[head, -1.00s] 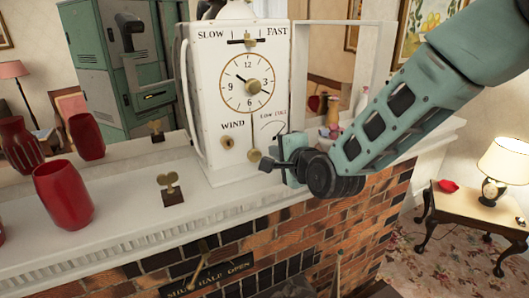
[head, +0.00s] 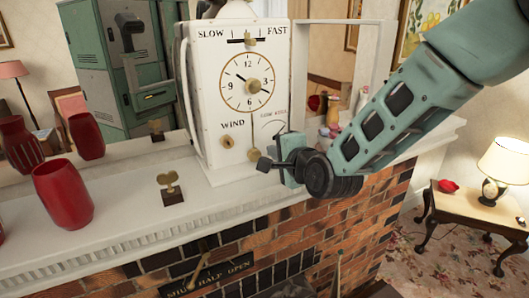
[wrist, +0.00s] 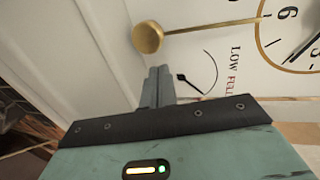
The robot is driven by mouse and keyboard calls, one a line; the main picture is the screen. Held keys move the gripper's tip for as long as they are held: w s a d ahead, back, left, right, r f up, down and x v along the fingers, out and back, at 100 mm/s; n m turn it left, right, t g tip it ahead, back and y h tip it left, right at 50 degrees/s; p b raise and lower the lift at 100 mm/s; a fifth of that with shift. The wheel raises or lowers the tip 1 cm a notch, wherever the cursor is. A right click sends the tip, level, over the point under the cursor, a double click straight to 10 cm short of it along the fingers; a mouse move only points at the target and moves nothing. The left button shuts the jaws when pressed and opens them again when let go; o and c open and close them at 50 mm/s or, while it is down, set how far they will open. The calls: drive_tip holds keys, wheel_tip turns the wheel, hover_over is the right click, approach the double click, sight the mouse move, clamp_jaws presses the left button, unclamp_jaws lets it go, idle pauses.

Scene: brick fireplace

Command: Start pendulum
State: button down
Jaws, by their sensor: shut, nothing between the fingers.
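The pendulum is a thin gold rod with a round brass bob on the front of a white clock (head: 205,95). In the wrist view the bob (wrist: 148,37) lies just beyond my fingertips, slightly to the left, with a small gap in the picture; I cannot tell whether they touch. In the head view the rod (head: 254,125) hangs below the dial, and its lower end is close to my gripper (head: 264,164). My gripper (wrist: 158,72) is shut and empty, its two fingers pressed together in front of the clock face.
The clock stands on a white mantel (head: 110,215) above a brick fireplace. A brass winding key (head: 171,188) on a dark base and a red vase (head: 62,194) stand left of it. Small bottles (head: 331,115) are behind my arm. A low/full gauge (wrist: 199,83) is near my fingers.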

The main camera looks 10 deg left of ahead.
drive_tip(key=shift+s+a, duration=0.35)
drive_tip(key=shift+a, duration=0.2)
